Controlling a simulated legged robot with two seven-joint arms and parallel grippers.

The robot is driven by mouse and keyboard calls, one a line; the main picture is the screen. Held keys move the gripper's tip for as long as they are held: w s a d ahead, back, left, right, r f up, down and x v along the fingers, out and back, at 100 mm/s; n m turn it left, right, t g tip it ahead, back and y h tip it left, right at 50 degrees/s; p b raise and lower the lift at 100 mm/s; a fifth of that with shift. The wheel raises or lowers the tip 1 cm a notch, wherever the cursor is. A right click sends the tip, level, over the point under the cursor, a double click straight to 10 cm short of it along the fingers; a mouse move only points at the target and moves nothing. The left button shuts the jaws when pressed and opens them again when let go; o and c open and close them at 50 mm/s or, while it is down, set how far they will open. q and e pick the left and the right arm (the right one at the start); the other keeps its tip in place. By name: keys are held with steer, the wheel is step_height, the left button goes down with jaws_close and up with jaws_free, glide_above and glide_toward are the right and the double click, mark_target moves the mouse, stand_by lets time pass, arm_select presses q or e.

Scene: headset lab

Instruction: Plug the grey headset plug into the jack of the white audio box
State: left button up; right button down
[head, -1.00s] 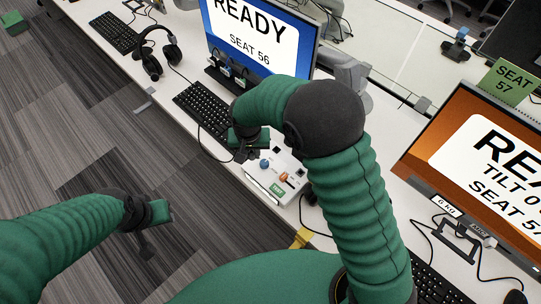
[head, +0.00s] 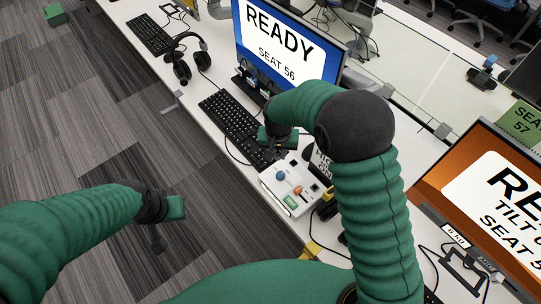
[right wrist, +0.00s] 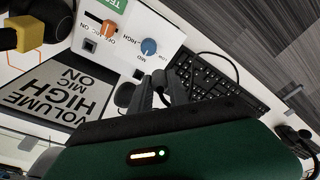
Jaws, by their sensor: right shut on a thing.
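The white audio box (head: 273,183) sits on the desk, with a blue knob, an orange switch and a green label on top. In the right wrist view the box (right wrist: 160,27) shows two dark square sockets, one near the orange switch and one near the blue knob. My right gripper (head: 274,152) is just beyond the box in the head view, above the desk. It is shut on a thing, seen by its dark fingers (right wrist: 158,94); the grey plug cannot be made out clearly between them. My left gripper (head: 156,238) hangs over the floor, away from the desk; its opening is unclear.
A card (right wrist: 62,92) reading "MIC ON VOLUME HIGH" is beside the box. A black keyboard (head: 230,122) lies on the other side. A black headset (head: 183,58) stands farther back. Monitors (head: 290,40) line the desk. A yellow-and-black item (right wrist: 30,32) is near the box.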

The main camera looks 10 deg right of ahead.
steer(key=shift+w+d+p, duration=0.15)
steer(key=shift+w+d, duration=0.3)
steer(key=shift+d, duration=0.45)
steer(key=shift+w+d+p, duration=0.15)
steer(key=shift+w+d, duration=0.3)
steer(key=shift+d, duration=0.4)
steer(key=shift+w+d+p, duration=0.15)
steer(key=shift+w+d, duration=0.3)
steer(key=shift+d, duration=0.45)
